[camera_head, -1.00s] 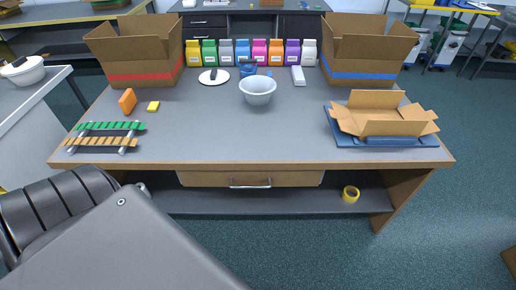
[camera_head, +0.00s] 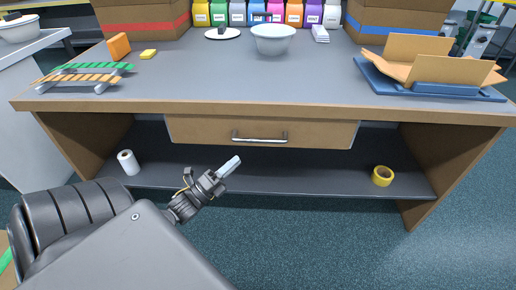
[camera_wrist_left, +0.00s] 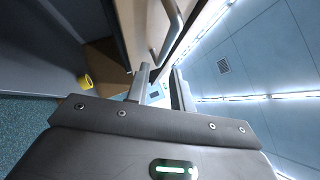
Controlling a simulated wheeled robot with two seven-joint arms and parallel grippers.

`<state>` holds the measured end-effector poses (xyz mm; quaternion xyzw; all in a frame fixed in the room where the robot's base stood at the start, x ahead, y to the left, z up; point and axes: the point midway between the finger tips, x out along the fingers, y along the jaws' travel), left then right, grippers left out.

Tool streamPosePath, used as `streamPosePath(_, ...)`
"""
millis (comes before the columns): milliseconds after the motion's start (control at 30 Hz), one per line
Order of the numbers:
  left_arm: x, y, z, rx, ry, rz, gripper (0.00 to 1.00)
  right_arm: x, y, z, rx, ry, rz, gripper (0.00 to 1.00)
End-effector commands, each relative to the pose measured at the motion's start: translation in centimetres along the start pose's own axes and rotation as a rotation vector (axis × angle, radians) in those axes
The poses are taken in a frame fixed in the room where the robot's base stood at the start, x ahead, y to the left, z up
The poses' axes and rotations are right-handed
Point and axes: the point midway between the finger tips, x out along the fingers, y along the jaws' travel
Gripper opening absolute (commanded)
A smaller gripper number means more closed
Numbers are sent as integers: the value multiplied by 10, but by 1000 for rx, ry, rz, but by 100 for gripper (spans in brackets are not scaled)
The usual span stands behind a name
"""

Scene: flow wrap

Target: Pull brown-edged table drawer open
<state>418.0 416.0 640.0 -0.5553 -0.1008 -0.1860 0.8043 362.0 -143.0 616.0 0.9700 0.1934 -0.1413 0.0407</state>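The brown-edged table (camera_head: 430,113) has a wooden drawer (camera_head: 320,133) under its top, and its front looks flush with the table edge, so it appears shut. A silver bar handle (camera_head: 260,140) runs across the drawer's middle. My left gripper (camera_head: 231,165) is below and slightly left of the handle, apart from it, pointing up toward the right. In the left wrist view my left gripper (camera_wrist_left: 160,82) has its two fingers spread with nothing between them. The handle (camera_wrist_left: 176,25) shows there beyond the fingertips. My right gripper is not in view.
A lower shelf (camera_head: 310,178) holds a yellow tape roll (camera_head: 382,176) and a white roll (camera_head: 128,162). On the tabletop are a bowl (camera_head: 272,39), an open carton (camera_head: 440,65) on a blue tray and a small rack (camera_head: 85,75). The floor before the table is clear.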

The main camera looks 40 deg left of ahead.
Motion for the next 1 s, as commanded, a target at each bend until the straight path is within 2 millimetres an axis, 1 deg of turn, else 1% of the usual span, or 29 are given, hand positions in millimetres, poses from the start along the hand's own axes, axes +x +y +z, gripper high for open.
streamPosePath(100, 1, -7, 0, 31, 5, -28, 23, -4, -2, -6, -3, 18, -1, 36)
streamPosePath(200, 3, -8, 1, 33, 4, -30, 23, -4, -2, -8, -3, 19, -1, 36)
streamPosePath(333, 14, -9, 1, 31, 3, -31, 23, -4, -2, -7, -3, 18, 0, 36)
streamPosePath(467, 36, -10, 1, 31, 3, -32, 23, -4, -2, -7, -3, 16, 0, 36)
streamPosePath(700, 80, -10, 1, 30, 3, -30, 23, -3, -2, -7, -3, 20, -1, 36)
streamPosePath(800, 94, -10, 1, 30, 2, -29, 23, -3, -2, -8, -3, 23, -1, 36)
streamPosePath(900, 103, -10, 0, 29, 3, -28, 23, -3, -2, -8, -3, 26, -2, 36)
streamPosePath(1000, 108, -10, 0, 29, 4, -26, 23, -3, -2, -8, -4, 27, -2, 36)
